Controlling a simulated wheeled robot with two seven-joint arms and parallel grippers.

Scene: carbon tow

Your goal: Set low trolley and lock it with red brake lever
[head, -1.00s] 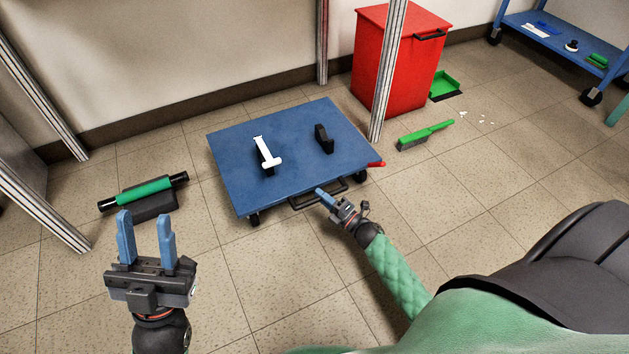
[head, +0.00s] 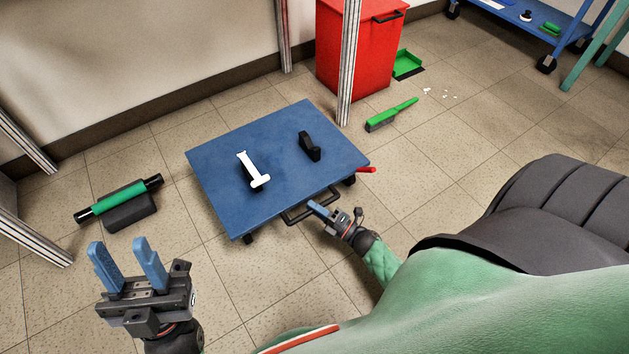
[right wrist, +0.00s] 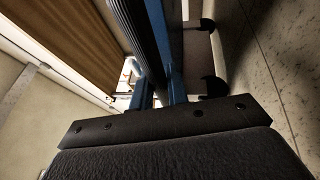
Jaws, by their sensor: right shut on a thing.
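The low blue trolley (head: 225,160) stands on the floor on small dark casters. A white T-shaped piece (head: 252,169) and a black block (head: 310,147) are on its deck. The red brake lever (head: 366,169) sticks out at its right corner. A black handle (head: 297,218) is on its near edge. My right gripper (head: 316,208) is at this handle and shut on it; in the right wrist view its blue fingers (right wrist: 160,92) lie at a dark ribbed bar. My left gripper (head: 128,265) is open and empty above the floor at the lower left.
A green roller on a dark base (head: 128,208) lies left of the trolley. A red bin (head: 352,60), a metal post (head: 347,70), a green brush (head: 391,114) and a green dustpan (head: 407,64) are behind and right. A blue shelf cart (head: 510,12) stands far right.

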